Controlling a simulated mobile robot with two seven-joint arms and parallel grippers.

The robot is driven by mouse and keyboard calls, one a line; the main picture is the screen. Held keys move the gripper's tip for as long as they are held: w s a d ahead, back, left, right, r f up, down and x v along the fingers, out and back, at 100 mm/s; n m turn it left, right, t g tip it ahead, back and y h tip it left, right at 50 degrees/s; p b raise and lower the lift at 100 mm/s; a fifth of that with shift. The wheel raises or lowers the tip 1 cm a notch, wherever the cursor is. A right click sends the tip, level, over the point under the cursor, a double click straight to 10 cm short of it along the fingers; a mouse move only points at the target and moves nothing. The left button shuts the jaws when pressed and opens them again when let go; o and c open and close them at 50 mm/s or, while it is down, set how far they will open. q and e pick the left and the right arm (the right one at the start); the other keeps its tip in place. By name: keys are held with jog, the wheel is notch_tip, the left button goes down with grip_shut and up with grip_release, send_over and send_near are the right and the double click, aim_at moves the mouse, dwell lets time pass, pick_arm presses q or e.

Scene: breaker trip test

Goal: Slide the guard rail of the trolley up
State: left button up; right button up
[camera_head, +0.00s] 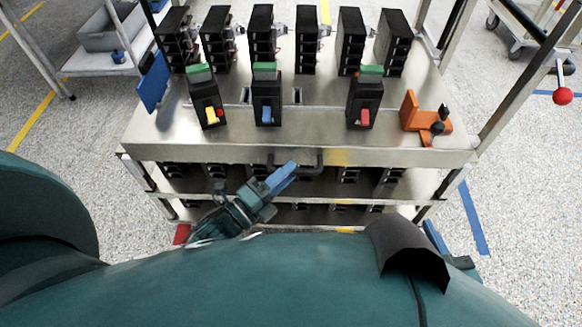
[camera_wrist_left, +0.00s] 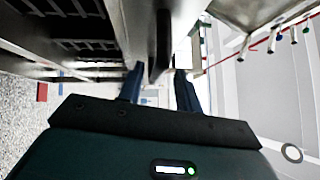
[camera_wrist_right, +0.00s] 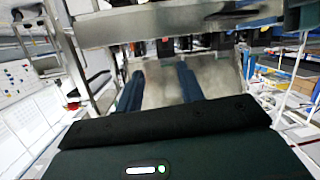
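The steel trolley (camera_head: 300,148) stands in front of me with breakers on its top shelf. A dark handle-like bar (camera_head: 318,155), which looks like the guard rail, sits at the middle of its front edge, low against the shelf. My left gripper (camera_head: 287,172) is at the left part of this bar. In the left wrist view the dark bar (camera_wrist_left: 162,45) shows between the tips of the open left gripper (camera_wrist_left: 158,80); I cannot tell whether they touch. My right gripper (camera_wrist_right: 158,75) is open and empty, facing a steel surface; in the head view it is mostly hidden.
On the top shelf stand black breakers with yellow, blue and red (camera_head: 365,117) levers, and an orange device (camera_head: 424,118) at the right. A steel post with a red ball (camera_head: 563,96) is at the right. A grey bin (camera_head: 108,30) sits on another cart at the back left.

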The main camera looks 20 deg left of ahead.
pick_arm(q)
jog(key=v, duration=1.1)
jog(key=shift+r+p, duration=0.15)
jog(key=shift+p, duration=0.25)
pick_arm(e)
jog(key=shift+s+g, duration=0.25)
jog(key=shift+g, duration=0.15)
jog(key=shift+s+f, duration=0.1)
jog(key=shift+f, duration=0.05)
